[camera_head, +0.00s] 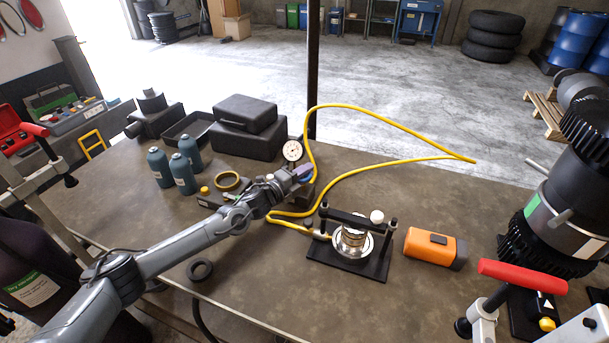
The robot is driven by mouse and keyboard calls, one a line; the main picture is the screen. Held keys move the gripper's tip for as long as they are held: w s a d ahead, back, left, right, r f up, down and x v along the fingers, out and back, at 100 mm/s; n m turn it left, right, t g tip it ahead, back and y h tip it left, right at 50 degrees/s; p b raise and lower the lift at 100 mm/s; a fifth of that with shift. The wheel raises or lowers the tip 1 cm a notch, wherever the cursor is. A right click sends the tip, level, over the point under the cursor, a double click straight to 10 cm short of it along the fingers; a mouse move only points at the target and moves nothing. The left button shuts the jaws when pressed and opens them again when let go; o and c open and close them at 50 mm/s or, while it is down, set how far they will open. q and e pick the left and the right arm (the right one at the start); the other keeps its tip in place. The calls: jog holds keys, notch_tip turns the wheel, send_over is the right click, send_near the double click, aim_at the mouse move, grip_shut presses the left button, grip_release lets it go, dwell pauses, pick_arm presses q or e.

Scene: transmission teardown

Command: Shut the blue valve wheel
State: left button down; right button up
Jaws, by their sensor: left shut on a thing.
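The blue valve wheel (307,178) shows only as a small blue-purple patch at the end of my left gripper. My left gripper (300,174) reaches in from the left across the bench and is shut on the wheel. Its fingers and wrist hide most of the wheel, so how far it is turned cannot be told. A round white-faced gauge (292,150) stands just behind the gripper. A yellow hose (372,121) rises beside the gripper, loops over the bench, and comes back to a metal fixture. My right gripper is not in view.
The fixture on a black plate (350,253) stands right of my left arm. An orange device (435,247) lies beside it. Teal bottles (188,150), a tape roll (227,181) and black cases (247,127) are behind the arm. A red-handled clamp (522,277) and dark gear assembly (570,200) stand right.

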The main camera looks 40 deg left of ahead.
pick_arm(q)
jog(key=shift+d+m+g+h+b, duration=0.1)
jog(key=shift+m+g+h+b, duration=0.2)
jog(key=shift+m+h+b, duration=0.75)
jog(key=shift+h+p, duration=0.35)
jog(key=shift+h, duration=0.1)
jog(key=c, duration=1.4)
grip_release()
jog(key=shift+s, duration=0.1)
jog(key=v, duration=1)
jog(key=shift+s+p, duration=0.3)
jog(key=shift+p, duration=0.05)
